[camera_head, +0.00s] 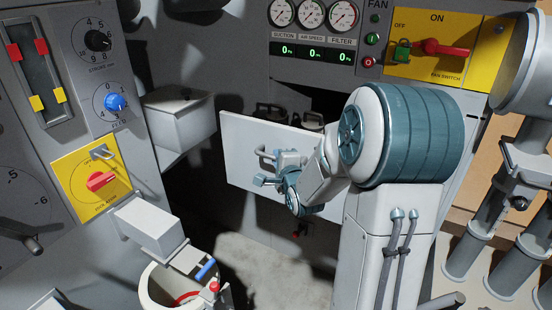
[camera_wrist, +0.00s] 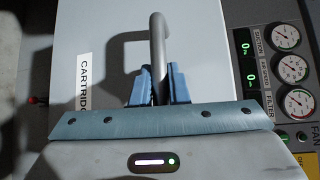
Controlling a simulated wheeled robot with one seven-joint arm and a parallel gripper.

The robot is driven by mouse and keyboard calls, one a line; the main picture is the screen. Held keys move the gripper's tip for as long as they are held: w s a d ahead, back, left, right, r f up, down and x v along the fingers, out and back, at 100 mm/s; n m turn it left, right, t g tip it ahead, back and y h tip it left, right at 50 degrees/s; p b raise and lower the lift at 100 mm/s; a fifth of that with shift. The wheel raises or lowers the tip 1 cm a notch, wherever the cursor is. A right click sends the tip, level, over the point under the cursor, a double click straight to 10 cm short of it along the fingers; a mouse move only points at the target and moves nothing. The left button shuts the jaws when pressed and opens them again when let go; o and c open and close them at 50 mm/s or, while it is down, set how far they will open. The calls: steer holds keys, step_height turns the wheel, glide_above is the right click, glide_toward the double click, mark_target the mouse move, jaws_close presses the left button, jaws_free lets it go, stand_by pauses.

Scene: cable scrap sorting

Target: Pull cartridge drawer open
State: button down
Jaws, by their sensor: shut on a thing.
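The cartridge drawer has a pale grey front (camera_head: 236,150) in the middle of the head view. It stands out from the cabinet, with a dark gap and dark-handled cartridges (camera_head: 268,112) showing above its top edge. Its grey bar handle (camera_wrist: 158,38) runs between my blue fingers in the wrist view. My gripper (camera_wrist: 158,82) is shut on this handle; it also shows in the head view (camera_head: 272,170), in front of the drawer's left half. A label reading "CARTRID…" (camera_wrist: 84,82) is partly hidden by my gripper. My arm hides the drawer's right part.
Gauges (camera_head: 312,14) and a yellow fan switch panel (camera_head: 440,48) are above. A grey box (camera_head: 180,120) juts from the left wall. A white bin (camera_head: 160,288) stands at lower left. Upright grey tubes (camera_head: 468,250) stand at right. The floor (camera_head: 275,265) below the drawer looks clear.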

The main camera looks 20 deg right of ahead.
steer(key=shift+d+f, duration=0.1)
steer(key=c, duration=1.4)
jaws_free()
steer(key=s+a+r+b, duration=0.1)
steer(key=s+r+b, duration=0.1)
steer(key=s+b, duration=0.5)
steer(key=shift+s+b, duration=0.4)
steer(key=shift+s, duration=2.95)
